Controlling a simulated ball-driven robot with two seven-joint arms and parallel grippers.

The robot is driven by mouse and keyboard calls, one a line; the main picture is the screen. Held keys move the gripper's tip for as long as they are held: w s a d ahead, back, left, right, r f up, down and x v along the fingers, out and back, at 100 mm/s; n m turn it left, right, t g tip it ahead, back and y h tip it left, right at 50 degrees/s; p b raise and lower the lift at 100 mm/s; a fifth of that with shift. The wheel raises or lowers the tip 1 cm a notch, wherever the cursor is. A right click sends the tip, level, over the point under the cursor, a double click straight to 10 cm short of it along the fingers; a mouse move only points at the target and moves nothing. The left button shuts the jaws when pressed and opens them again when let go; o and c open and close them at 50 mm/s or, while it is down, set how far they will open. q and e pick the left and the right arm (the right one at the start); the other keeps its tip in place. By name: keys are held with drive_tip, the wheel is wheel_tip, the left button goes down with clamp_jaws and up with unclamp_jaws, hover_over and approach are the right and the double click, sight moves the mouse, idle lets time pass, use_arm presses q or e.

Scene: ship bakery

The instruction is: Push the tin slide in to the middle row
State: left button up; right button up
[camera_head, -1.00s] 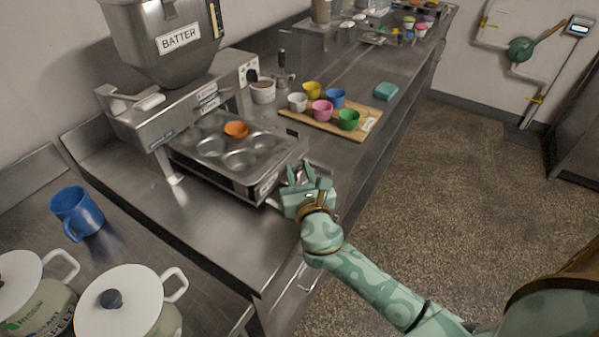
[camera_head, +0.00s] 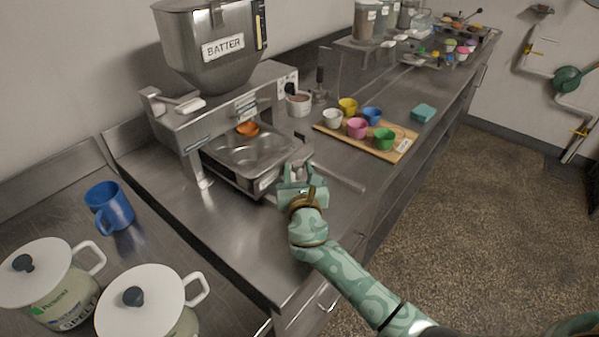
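The tin slide (camera_head: 234,178) carries a grey muffin tin (camera_head: 250,153) under the batter machine. Its back part is hidden beneath the machine, and an orange cup (camera_head: 247,129) sits in a well near the machine's edge. My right gripper (camera_head: 298,171) is at the slide's front right end, close against it. Its two fingers point up and away, with a small grey part showing between them. Whether they are clamped on that part cannot be told. My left gripper is not in view.
The batter machine (camera_head: 222,110) stands over the slide. A board (camera_head: 330,130) with several coloured cups lies behind right, near a teal block (camera_head: 424,113). A blue mug (camera_head: 108,208) and two lidded pots (camera_head: 150,304) stand at left. The front counter (camera_head: 235,230) is clear.

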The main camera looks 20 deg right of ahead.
drive_tip(key=shift+s+a, duration=0.1)
drive_tip(key=shift+s, duration=0.3)
drive_tip(key=p+v, duration=0.2)
drive_tip(key=v, duration=1.3)
drive_tip(key=shift+s+a, duration=0.1)
drive_tip(key=shift+s, duration=0.15)
